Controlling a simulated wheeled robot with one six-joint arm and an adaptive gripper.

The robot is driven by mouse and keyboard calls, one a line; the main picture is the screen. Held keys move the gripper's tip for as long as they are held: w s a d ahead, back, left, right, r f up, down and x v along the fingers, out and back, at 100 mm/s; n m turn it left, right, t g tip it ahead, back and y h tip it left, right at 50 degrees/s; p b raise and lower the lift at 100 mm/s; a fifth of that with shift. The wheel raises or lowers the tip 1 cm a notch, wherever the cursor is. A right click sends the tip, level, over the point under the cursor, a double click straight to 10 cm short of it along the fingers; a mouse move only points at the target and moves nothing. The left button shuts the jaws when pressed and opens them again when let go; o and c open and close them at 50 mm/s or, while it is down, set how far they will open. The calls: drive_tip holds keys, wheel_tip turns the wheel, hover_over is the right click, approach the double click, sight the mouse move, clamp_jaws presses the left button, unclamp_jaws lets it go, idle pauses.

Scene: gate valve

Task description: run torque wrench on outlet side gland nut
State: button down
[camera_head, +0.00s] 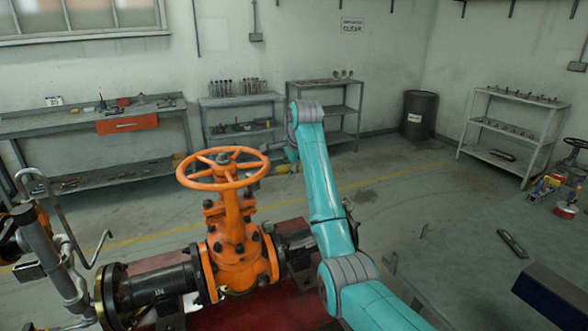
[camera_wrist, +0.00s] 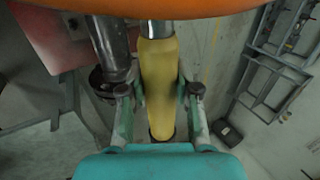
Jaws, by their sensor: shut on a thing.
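My gripper (camera_wrist: 161,98) is shut on a yellow handle (camera_wrist: 159,80); a shiny metal shaft (camera_wrist: 157,28) runs from its end toward the top of the wrist view. I take this for the torque wrench; its head is hidden. The orange gate valve (camera_head: 238,257) stands upright below the wheel. Dark nuts (camera_head: 209,204) show on its neck; I cannot tell which is the outlet side gland nut.
An orange rim (camera_wrist: 170,8) spans the top of the wrist view, close to the tool. Black pipe (camera_head: 155,285) joins the valve over a red base (camera_head: 255,315). A grey table (camera_head: 470,270) stands at right. Shelves (camera_head: 240,115) line the back wall; open floor lies before them.

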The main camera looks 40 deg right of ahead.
drive_tip(key=shift+w+a+r, duration=0.1)
drive_tip(key=shift+w+a, duration=0.05)
drive_tip(key=shift+a, duration=0.3)
drive_tip(key=shift+w+a, duration=0.1)
drive_tip(key=shift+a, duration=0.35)
drive_tip(key=shift+f, duration=0.3)
idle(0.7)
drive_tip(key=shift+f, duration=1.05)
idle(0.9)
drive_tip(key=shift+f, duration=0.4)
idle(0.9)
drive_tip(key=shift+d+r, duration=0.3)
drive_tip(key=shift+r, duration=0.05)
idle(1.4)
drive_tip(key=shift+a, duration=0.3)
idle(0.8)
